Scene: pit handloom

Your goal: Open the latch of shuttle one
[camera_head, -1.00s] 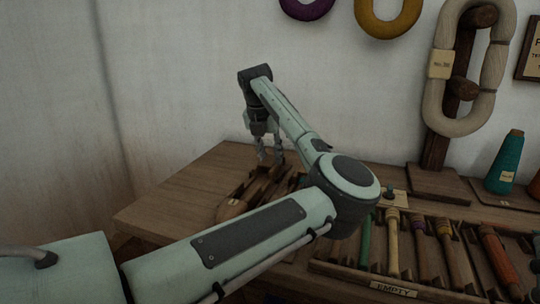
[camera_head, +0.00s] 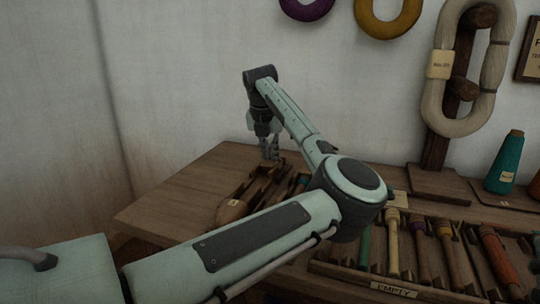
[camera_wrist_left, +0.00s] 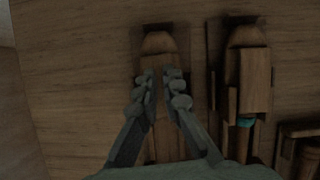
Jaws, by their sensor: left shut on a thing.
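Two dark wooden shuttles lie side by side on the table. In the left wrist view one shuttle (camera_wrist_left: 160,42) is under my left gripper (camera_wrist_left: 164,76), and the other shuttle (camera_wrist_left: 254,78) lies to its right with a bit of teal in it. My left gripper also shows in the head view (camera_head: 269,157), pointing down over the shuttles. Its fingers are close together on a small wooden part of the shuttle, which I take for the latch. The fingers largely hide that part, so its position cannot be made out. My right gripper is out of view.
A wooden tray (camera_head: 395,288) marked EMPTY holds several coloured bobbins at the right. A teal cone (camera_head: 504,163) and a stand with a pale yarn hank (camera_head: 431,113) are behind it. The table's left part (camera_head: 165,207) is clear. My left arm crosses the foreground.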

